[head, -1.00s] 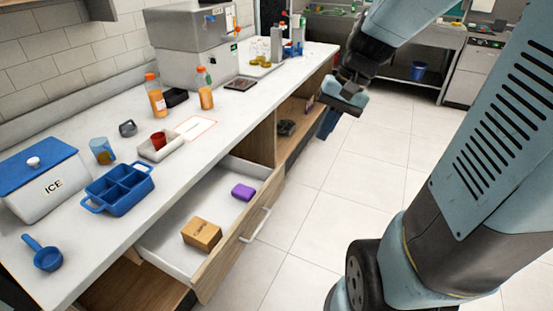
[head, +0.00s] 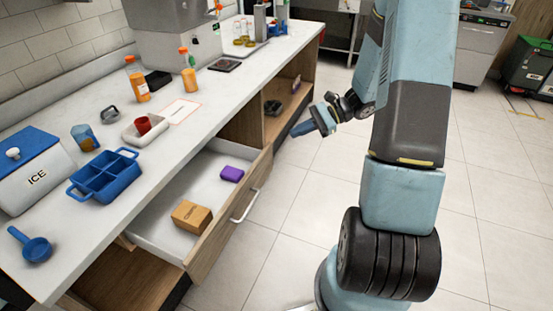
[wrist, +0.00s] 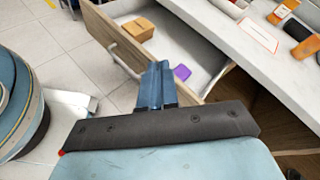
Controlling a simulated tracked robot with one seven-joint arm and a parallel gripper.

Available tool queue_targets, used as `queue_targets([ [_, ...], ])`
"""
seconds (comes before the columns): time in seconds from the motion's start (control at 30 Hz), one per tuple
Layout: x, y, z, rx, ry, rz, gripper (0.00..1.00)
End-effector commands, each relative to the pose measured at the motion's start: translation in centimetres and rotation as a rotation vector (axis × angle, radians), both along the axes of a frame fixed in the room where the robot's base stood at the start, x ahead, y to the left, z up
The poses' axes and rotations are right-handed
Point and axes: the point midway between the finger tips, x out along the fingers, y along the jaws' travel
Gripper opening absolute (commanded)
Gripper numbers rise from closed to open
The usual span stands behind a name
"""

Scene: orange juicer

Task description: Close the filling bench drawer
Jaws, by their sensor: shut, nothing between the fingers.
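The filling bench drawer (head: 207,251) is pulled well out from under the counter, with a wooden front and a pale handle (head: 245,206). A cardboard box (head: 191,216) and a purple block (head: 232,174) lie inside it. My gripper (head: 304,130) is shut and empty, beyond the far end of the drawer front in the head view. In the wrist view my gripper's blue fingers (wrist: 155,80) point toward the drawer front (wrist: 125,42) and overlap it in the picture. I cannot tell whether they touch it.
The counter (head: 90,222) holds a blue divided tray (head: 103,177), an ICE box (head: 35,172), a blue scoop (head: 36,247) and orange bottles (head: 137,80). Open shelving (head: 290,90) stands beyond the drawer. The tiled floor (head: 285,240) is clear in front.

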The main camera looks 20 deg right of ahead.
Motion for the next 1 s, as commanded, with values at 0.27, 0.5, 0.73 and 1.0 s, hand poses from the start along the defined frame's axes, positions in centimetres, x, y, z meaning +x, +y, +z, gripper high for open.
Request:
queue_targets([
  [0.27, 2.6, -2.7, -6.9, 0.199, 0.122, -0.226, 0.0],
  [0.5, 3.9, -5.3, -13.4, 0.353, 0.213, -0.438, 0.0],
  [0.73, 4.2, -7.3, -18.9, 0.462, 0.274, -0.614, 0.0],
  [1.0, 4.1, -8.2, -21.6, 0.509, 0.299, -0.7, 0.0],
])
